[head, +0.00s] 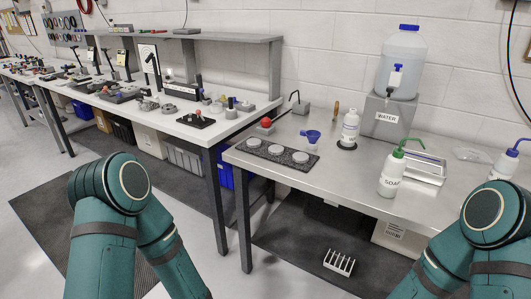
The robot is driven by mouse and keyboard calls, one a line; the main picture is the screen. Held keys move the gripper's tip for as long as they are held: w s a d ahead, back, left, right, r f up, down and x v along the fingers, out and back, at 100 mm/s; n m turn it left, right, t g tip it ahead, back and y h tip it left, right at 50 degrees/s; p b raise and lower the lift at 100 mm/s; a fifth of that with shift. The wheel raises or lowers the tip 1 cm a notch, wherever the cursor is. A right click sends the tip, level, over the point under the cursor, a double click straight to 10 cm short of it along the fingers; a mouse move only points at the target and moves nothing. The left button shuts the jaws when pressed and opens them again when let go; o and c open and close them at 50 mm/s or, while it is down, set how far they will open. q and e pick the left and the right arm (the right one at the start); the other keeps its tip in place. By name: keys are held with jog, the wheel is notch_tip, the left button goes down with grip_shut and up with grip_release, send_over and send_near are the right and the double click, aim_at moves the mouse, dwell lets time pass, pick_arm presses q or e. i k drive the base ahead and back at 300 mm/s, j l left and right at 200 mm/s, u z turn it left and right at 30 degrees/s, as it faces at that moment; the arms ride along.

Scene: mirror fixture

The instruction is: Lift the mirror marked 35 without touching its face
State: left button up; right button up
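No mark reading 35 is legible from here, so I cannot tell which thing is the mirror. My two teal arms show at the lower left and lower right, in front of the tables. Both grippers are outside the picture.
A white bench (180,130) with a grey shelf stands left. A white rack (339,263) lies on the floor.

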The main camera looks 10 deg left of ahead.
aim_at(300, 157)
jog(key=i+u, duration=0.2)
jog(key=z, duration=0.7)
jog(key=j+z, duration=0.45)
jog(key=i+j+z, duration=0.1)
jog(key=j+z, duration=0.2)
jog(key=z, duration=0.2)
jog(key=j+z, duration=0.25)
jog(key=j, duration=0.2)
jog(key=k+j+z, duration=0.2)
jog(key=j, duration=0.25)
jog(key=k+j+z, duration=0.1)
jog(key=j, duration=0.3)
jog(key=k+j, duration=0.1)
jog(key=j, duration=0.3)
jog(key=k+j+z, duration=0.15)
jog(key=j, duration=0.6)
jog(key=k+j+z, duration=0.15)
jog(key=j, duration=0.2)
jog(key=k+j, duration=0.15)
jog(key=j, duration=0.2)
jog(key=k+j, duration=0.1)
jog(key=j, duration=0.25)
jog(key=k+j, duration=0.15)
jog(key=j, duration=0.2)
jog(key=k+j, duration=0.1)
jog(key=j, duration=0.2)
jog(key=k+j, duration=0.15)
jog(key=j, duration=0.2)
